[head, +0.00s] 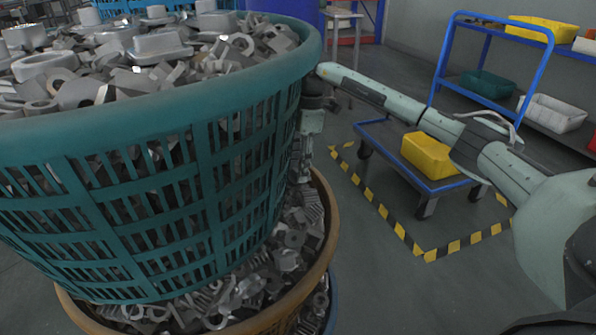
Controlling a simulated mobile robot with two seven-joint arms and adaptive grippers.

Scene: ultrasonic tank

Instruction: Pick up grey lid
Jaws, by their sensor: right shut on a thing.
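No grey lid can be made out in the head view. My right arm comes in from the right, and my right gripper (301,172) points down beside the right side of the teal basket (150,100). The basket partly hides it. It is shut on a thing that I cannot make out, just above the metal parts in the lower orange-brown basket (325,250). My left gripper is not in view.
The teal basket is heaped with grey metal parts (160,45) and fills the left side. A blue cart (460,183) with a yellow bin (428,155) stands behind my right arm.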

